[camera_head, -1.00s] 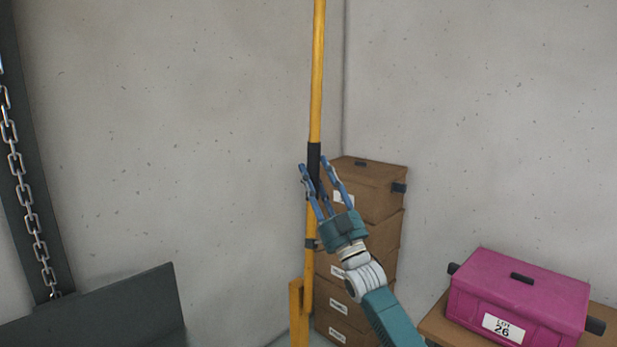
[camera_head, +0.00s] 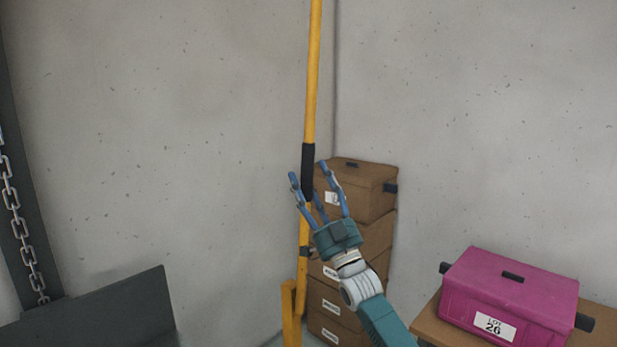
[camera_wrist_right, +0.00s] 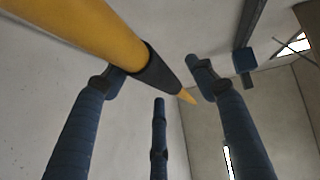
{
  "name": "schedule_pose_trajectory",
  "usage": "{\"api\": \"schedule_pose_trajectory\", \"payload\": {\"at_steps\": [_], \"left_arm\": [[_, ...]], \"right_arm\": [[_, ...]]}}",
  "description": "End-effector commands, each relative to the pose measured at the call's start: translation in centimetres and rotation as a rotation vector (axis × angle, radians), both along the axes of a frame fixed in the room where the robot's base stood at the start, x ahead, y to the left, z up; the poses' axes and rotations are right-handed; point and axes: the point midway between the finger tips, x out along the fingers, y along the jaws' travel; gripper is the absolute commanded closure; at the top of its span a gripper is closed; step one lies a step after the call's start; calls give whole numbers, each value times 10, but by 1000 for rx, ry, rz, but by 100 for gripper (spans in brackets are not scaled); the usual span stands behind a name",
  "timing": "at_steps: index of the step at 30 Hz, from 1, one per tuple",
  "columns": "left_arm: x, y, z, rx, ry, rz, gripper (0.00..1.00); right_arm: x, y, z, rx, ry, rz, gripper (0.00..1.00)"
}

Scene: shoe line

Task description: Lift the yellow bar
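The yellow bar (camera_head: 312,75) stands nearly upright in front of the far wall in the head view, with a black sleeve (camera_head: 308,158) around its middle. My right gripper (camera_head: 308,172) is open, its blue fingers spread at the lower part of the sleeve. In the right wrist view the yellow bar (camera_wrist_right: 85,27) slants in from the upper left and passes the tip of the left finger. The black sleeve (camera_wrist_right: 156,72) there lies near the spread fingertips. I cannot tell whether any finger touches the bar. My left gripper is not in view.
Brown boxes (camera_head: 352,240) are stacked in the corner just behind the bar. A pink case (camera_head: 510,295) sits on a brown surface (camera_head: 430,325) at the right. A dark panel (camera_head: 100,310) and a hanging chain (camera_head: 20,220) are at the left. The wall between is bare.

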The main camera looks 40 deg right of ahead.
Motion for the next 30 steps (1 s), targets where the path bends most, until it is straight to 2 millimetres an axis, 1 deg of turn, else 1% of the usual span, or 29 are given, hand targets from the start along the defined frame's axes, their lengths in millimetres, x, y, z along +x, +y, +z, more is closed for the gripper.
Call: {"api": "schedule_pose_trajectory", "payload": {"at_steps": [1,6,9,13,19,30], "left_arm": [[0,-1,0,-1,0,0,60],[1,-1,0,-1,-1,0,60],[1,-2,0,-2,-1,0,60],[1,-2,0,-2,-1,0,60],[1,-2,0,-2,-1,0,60],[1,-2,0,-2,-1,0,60]], "right_arm": [[-6,2,-10,2,7,2,44],[-32,7,-38,4,9,1,44],[-46,10,-52,4,9,2,44],[-61,11,-66,5,7,0,44],[-71,13,-75,3,5,0,44],[-72,13,-75,2,4,-1,44]]}}
